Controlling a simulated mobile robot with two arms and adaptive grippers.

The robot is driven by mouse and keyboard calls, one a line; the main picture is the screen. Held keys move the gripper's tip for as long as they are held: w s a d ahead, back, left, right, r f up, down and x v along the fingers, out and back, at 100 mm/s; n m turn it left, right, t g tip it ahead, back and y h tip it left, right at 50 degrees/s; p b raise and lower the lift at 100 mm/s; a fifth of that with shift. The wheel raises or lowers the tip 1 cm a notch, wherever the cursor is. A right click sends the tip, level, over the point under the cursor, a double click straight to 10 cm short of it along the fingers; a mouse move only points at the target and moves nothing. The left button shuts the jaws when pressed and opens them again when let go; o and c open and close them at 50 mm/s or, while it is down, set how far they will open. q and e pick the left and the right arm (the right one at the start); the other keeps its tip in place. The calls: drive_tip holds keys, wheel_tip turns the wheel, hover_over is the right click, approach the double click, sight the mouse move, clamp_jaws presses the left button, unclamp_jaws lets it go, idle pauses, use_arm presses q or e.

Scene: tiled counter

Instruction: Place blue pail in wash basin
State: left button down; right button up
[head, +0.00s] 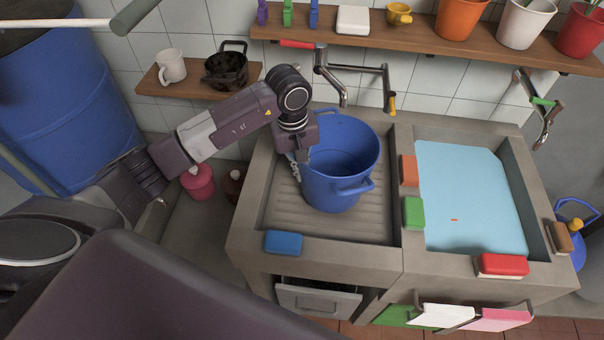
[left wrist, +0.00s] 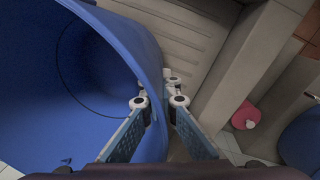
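The blue pail (head: 341,188) is upright over the ribbed drainboard (head: 290,222), left of the wash basin (head: 465,190), which holds light-blue water. I cannot tell whether its base touches the drainboard. My left gripper (head: 300,155) is at the pail's left rim. In the left wrist view, the fingers of my left gripper (left wrist: 160,102) straddle the wall of the blue pail (left wrist: 152,65), one inside and one outside, and look closed on it. The pail is empty as far as I see. My right gripper is not in view.
A faucet (head: 340,75) reaches out behind the pail. A blue sponge (head: 283,242) and a red brush (head: 502,265) lie on the front edge.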

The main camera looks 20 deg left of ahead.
use_arm(q)
wheel_tip(320, 180, down, 2)
drive_tip(key=shift+f+p, duration=0.15)
drive_tip(key=shift+p, duration=0.15)
drive_tip(key=shift+f, duration=0.1)
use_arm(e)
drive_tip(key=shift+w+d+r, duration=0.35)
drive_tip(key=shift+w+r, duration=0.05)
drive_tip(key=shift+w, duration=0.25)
use_arm(q)
drive_tip(key=shift+f+b, duration=0.15)
drive_tip(key=shift+b, duration=0.15)
drive_tip(key=c, duration=2.2)
unclamp_jaws()
drive_tip(key=shift+o, duration=0.2)
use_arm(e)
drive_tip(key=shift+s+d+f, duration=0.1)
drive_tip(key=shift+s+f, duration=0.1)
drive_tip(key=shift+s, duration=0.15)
